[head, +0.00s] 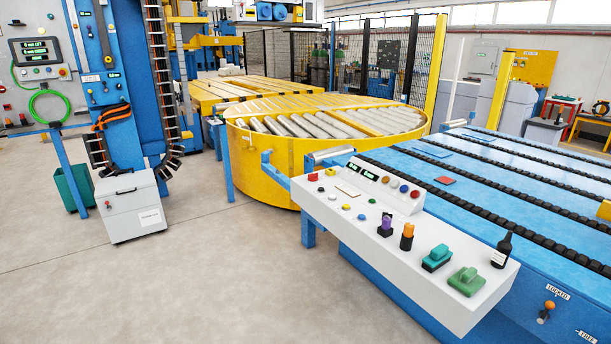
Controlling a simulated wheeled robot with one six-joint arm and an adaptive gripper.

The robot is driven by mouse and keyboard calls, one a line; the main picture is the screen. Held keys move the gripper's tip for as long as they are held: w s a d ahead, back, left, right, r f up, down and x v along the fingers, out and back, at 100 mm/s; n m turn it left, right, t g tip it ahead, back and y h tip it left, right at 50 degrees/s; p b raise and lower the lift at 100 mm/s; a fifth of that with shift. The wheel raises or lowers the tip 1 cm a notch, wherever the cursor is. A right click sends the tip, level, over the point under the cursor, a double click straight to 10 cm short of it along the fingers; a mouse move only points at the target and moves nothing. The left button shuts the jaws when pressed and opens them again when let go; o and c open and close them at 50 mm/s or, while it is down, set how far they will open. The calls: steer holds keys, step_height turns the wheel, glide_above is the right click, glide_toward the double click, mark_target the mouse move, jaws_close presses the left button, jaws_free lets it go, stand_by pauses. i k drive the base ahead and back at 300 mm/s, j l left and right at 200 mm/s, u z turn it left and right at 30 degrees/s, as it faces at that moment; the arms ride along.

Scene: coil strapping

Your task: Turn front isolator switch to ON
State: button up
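A white sloped control console (400,240) stands at the front of the blue conveyor. Near its right end are two chunky handles that look like rotary switches, a teal one (437,257) and a green one (467,281) closer to me. I cannot read any ON or OFF marking, nor tell which is the front isolator switch. An orange-topped knob (407,236) and a purple-topped knob (385,224) stand to their left. My gripper is not in view.
A dark bottle (502,250) stands beside the green handle. An orange-knobbed lever (547,311) sits below, near LOCKED and FREE labels. Behind are the blue conveyor (510,185) and yellow turntable (262,170). A grey cabinet (130,205) stands left. The floor before the console is clear.

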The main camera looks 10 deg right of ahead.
mark_target(312, 177)
steer(key=i+j, duration=0.25)
steer(key=i+j+z, duration=0.15)
steer(key=j, duration=0.3)
steer(key=i+j, duration=0.3)
steer(key=i+j+z, duration=0.15)
steer(key=j, duration=0.3)
steer(key=i+j, duration=0.25)
steer(key=j, duration=0.15)
steer(key=i+j+z, duration=0.15)
steer(key=j, duration=0.25)
steer(key=i+j, duration=0.25)
steer(key=j, duration=0.15)
steer(key=i+j+z, duration=0.15)
steer(key=j, duration=0.3)
